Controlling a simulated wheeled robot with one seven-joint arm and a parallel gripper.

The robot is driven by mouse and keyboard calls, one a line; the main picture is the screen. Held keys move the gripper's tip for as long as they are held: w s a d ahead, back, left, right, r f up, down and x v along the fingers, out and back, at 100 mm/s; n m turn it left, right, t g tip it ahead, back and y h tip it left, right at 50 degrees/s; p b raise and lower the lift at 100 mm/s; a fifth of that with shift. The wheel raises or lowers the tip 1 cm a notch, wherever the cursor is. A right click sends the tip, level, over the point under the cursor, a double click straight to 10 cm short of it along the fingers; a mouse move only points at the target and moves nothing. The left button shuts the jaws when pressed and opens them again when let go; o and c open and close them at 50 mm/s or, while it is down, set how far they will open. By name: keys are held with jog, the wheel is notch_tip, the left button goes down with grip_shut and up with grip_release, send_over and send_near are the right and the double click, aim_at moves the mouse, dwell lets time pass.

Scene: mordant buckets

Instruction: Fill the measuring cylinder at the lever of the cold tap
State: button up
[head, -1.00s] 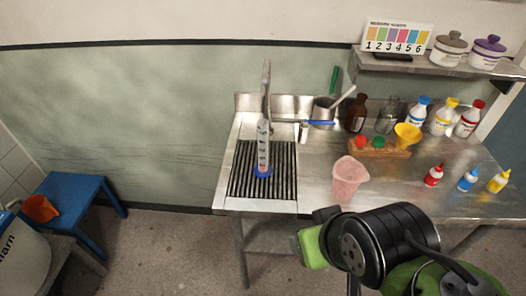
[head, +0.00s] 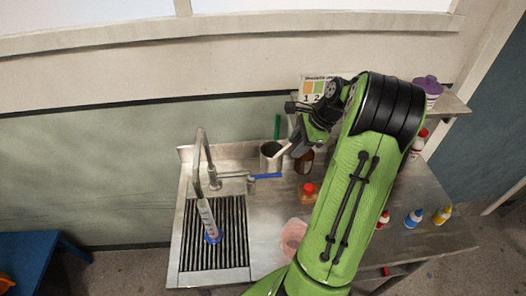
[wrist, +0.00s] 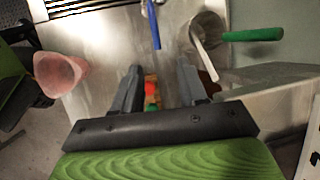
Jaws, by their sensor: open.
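The measuring cylinder (head: 207,218), clear with a blue base, stands on the dark drain grate under the tap spout (head: 198,158). It looks slightly tilted in the head view. The blue lever (head: 266,177) sticks out to the right of the tap; it also shows at the top of the wrist view (wrist: 153,25). My gripper (head: 297,135) is raised above the counter, to the right of the lever and above it in the picture. In the wrist view my gripper (wrist: 158,70) has its fingers apart with nothing held between them; the lever lies beyond the fingertips.
A metal pot (head: 270,158) with a white-handled tool and a green handle stands behind the lever. A brown bottle (head: 304,162) and a red-topped item (head: 309,190) are close by. A pink beaker (head: 293,236) stands at the front, partly behind my arm.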

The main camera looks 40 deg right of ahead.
aim_at(273, 175)
jog(key=x, duration=0.5)
jog(key=b+x, duration=0.1)
jog(key=x, duration=0.4)
jog(key=a+x, duration=0.1)
jog(key=x, duration=0.4)
jog(key=shift+s+a, duration=0.1)
jog(key=shift+s, duration=0.1)
jog(key=shift+w+f, duration=0.1)
jog(key=shift+f, duration=0.15)
grip_shut()
